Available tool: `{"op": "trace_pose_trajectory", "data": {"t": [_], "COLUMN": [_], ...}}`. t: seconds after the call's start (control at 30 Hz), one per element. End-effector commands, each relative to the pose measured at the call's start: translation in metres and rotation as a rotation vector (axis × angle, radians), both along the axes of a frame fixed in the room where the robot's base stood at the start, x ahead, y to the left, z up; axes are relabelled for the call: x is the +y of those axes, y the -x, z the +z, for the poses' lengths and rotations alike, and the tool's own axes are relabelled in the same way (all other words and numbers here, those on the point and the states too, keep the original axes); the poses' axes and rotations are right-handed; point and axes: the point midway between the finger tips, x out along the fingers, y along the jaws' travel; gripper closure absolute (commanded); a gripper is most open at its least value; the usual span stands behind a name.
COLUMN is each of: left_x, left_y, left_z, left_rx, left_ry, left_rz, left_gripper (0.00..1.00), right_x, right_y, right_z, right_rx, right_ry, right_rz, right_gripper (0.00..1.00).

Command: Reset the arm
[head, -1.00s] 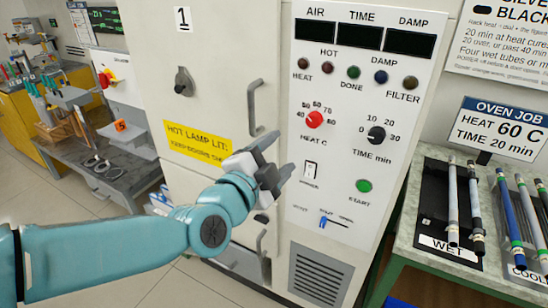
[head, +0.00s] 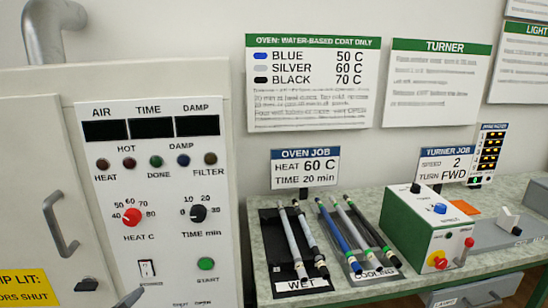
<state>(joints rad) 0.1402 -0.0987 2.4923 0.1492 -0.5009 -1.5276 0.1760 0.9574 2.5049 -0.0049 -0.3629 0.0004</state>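A grey fingertip of my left gripper (head: 129,299) shows at the bottom edge of the head view, in front of the oven panel below the rocker switch (head: 147,268). The rest of that gripper and its arm are out of frame, so its opening is hidden. I cannot tell whether the tip touches the panel. My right gripper is not in view. The white oven panel (head: 222,240) has a red heat knob (head: 131,217), a black time knob (head: 198,213) and a green start button (head: 206,264). Its display windows (head: 152,128) are dark.
The oven door handle (head: 58,222) juts out at left. On the bench at right, silver rods (head: 291,245) lie on the WET rack and several rods, one blue (head: 340,238), on the COOLING rack. A green-and-white turner box (head: 420,228) stands further right.

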Motion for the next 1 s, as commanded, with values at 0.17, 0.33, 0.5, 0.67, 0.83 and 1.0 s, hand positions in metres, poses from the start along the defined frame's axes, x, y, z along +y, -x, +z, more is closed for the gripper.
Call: {"op": "trace_pose_trajectory", "data": {"t": [0.17,0.33,0.5,0.67,0.83,1.0], "left_x": [-0.053,-0.103,-0.143,-0.165,-0.167,-0.167], "left_y": [0.006,0.059,0.127,0.172,0.177,0.178], "left_z": [-0.146,-0.257,-0.327,-0.355,-0.355,-0.354], "left_rx": [0.368,0.698,0.978,1.142,1.152,1.144], "left_ry": [0.139,0.376,0.606,0.806,0.968,1.057], "left_rz": [-0.088,-0.035,0.135,0.399,0.649,0.801], "left_gripper": [0.37,0.37,0.37,0.37,0.37,0.37], "right_x": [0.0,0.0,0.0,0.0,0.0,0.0], "right_y": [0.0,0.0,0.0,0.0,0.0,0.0], "right_z": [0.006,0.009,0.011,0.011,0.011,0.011], "right_rx": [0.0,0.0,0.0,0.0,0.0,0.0], "right_ry": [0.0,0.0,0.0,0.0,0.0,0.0], "right_rz": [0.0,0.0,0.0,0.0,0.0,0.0], "right_gripper": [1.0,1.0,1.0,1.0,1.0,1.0]}}
